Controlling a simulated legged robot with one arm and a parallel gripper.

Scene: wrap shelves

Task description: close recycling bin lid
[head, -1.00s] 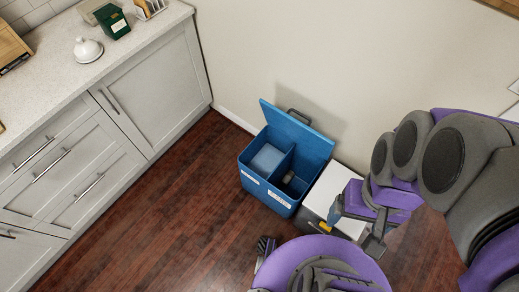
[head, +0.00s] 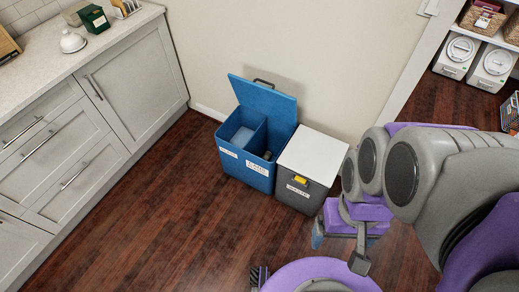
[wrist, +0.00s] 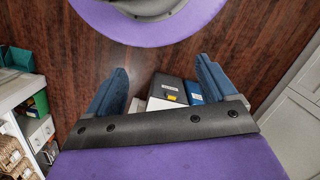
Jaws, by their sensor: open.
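The blue recycling bin (head: 232,163) stands on the floor against the wall. Its blue lid (head: 263,96) is raised, tilted up at the back. Two compartments show inside: a pale item lies in the left one and a small dark item in the right. A small part of the blue bin also shows in the wrist view (wrist: 193,91), between my fingers. My gripper (wrist: 160,68) is open and empty, its two blue fingers wide apart. In the head view it is to the right of the bins and nearer to me, partly hidden by my arm, and apart from the lid.
A grey bin with a shut white lid (head: 313,154) and a yellow latch stands directly right of the blue bin. Grey cabinets (head: 75,125) line the left. Shelves with white containers (head: 458,56) stand at upper right. The wooden floor (head: 165,215) in front is clear.

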